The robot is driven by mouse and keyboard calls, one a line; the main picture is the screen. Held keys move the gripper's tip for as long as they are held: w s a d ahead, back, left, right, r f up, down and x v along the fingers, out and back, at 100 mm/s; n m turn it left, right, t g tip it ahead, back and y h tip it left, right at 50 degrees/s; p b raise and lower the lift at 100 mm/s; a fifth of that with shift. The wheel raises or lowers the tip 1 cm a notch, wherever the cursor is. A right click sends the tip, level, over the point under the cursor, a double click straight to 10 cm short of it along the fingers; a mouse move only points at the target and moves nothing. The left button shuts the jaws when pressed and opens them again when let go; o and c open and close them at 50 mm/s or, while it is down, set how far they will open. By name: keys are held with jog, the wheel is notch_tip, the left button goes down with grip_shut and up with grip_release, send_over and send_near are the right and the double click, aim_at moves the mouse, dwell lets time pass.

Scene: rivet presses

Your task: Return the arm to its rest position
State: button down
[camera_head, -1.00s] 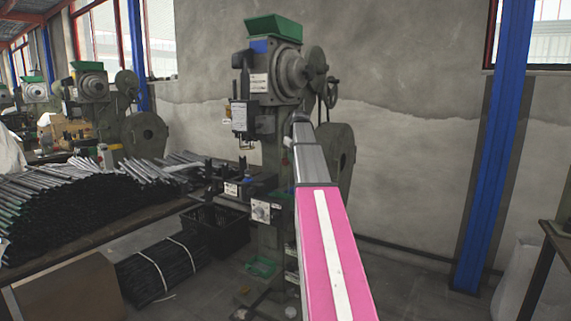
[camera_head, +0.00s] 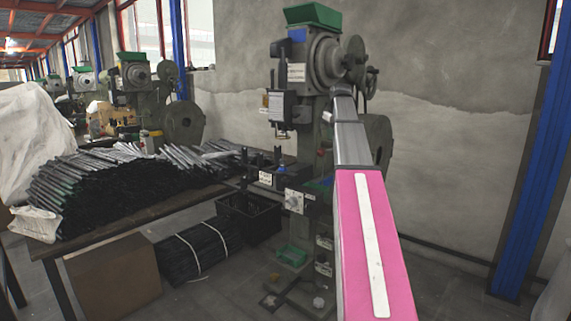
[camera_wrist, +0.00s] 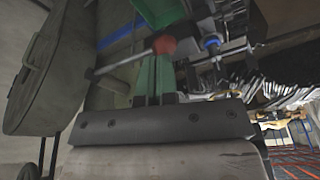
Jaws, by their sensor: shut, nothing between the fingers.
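My pink and grey arm stretches up from the bottom of the head view, in front of the green rivet press (camera_head: 308,75). Its far end overlaps the press's body and wheel, so the gripper itself cannot be made out there. In the wrist view my gripper (camera_wrist: 154,66) shows as narrow fingers close together beyond a dark bolted plate. It is shut with nothing visible between the fingers. A red-knobbed lever (camera_wrist: 163,45) and a round grey guard (camera_wrist: 40,65) of the machine are close by in that view.
A table (camera_head: 150,212) with piled dark metal bars (camera_head: 110,190) stands left of the press. A black crate (camera_head: 248,220), a strapped bundle (camera_head: 195,252) and a cardboard box (camera_head: 112,272) are below. A blue column (camera_head: 530,180) stands at right. Floor right of the arm looks clear.

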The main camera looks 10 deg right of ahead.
jog(key=s+a+f+m, duration=0.1)
jog(key=s+a+f, duration=0.3)
jog(key=f, duration=0.7)
jog(key=s+a+f+g, duration=0.1)
jog(key=s+a+f, duration=0.1)
jog(key=a+f, duration=0.6)
jog(key=s+a+f+m, duration=0.1)
jog(key=s+a+f, duration=0.2)
jog(key=f, duration=1)
jog(key=s+a+f, duration=0.5)
jog(key=s+f, duration=0.5)
jog(key=s+a+f+m+g, duration=0.1)
jog(key=s+a+f, duration=0.4)
jog(key=s+f, duration=0.4)
jog(key=shift+s+f+m+g+h, duration=0.3)
jog(key=shift+s+f+h, duration=0.1)
jog(key=shift+f, duration=0.15)
